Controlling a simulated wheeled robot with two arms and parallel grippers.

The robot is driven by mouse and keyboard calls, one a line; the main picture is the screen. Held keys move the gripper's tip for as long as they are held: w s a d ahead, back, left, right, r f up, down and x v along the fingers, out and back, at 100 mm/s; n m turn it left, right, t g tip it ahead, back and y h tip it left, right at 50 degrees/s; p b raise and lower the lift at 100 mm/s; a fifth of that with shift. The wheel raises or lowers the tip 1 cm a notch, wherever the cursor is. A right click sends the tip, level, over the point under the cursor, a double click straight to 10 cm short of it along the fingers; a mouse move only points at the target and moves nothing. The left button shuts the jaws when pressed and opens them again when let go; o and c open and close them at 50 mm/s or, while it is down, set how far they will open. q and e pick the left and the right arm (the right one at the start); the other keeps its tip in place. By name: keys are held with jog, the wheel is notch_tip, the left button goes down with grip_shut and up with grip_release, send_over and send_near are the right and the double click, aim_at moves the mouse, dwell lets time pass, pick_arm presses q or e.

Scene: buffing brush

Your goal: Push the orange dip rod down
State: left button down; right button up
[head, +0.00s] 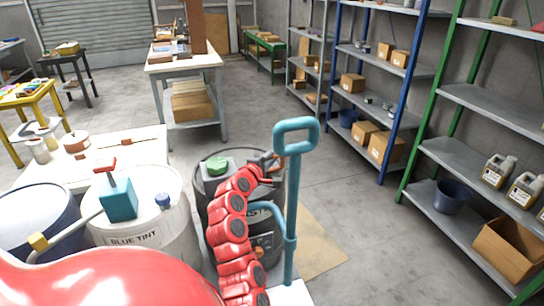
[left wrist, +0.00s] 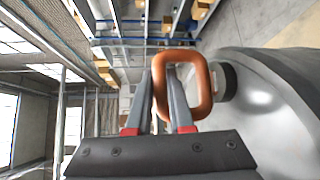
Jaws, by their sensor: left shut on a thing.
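The orange dip rod's loop handle (left wrist: 206,92) shows large in the left wrist view. My left gripper (left wrist: 164,66) is shut on one side of this loop, with its two grey fingers about it. The loop stands beside a rounded grey drum surface (left wrist: 262,85), with a dark round fitting next to it. In the head view my red left arm reaches over the dark drum (head: 207,187), and the left gripper (head: 268,166) is at its far right rim. The rod's shaft is hidden, so I cannot tell its depth. My right gripper is not in view.
A teal pole with a loop handle (head: 296,136) stands just right of my left arm. A white drum (head: 140,237) marked BLUE TINT and a blue drum (head: 38,215) stand to the left. Shelves (head: 480,158) line the right.

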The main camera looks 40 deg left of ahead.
pick_arm(q)
jog(key=c, duration=0.8)
grip_release()
jog(key=shift+f, duration=0.35)
jog(key=shift+r, duration=0.1)
jog(key=b+v, duration=0.1)
jog(key=v, duration=1)
jog(key=p+v, duration=0.4)
jog(key=v, duration=0.2)
jog(key=shift+p, duration=0.3)
jog(key=shift+s+d, duration=0.1)
jog(key=shift+s, duration=0.05)
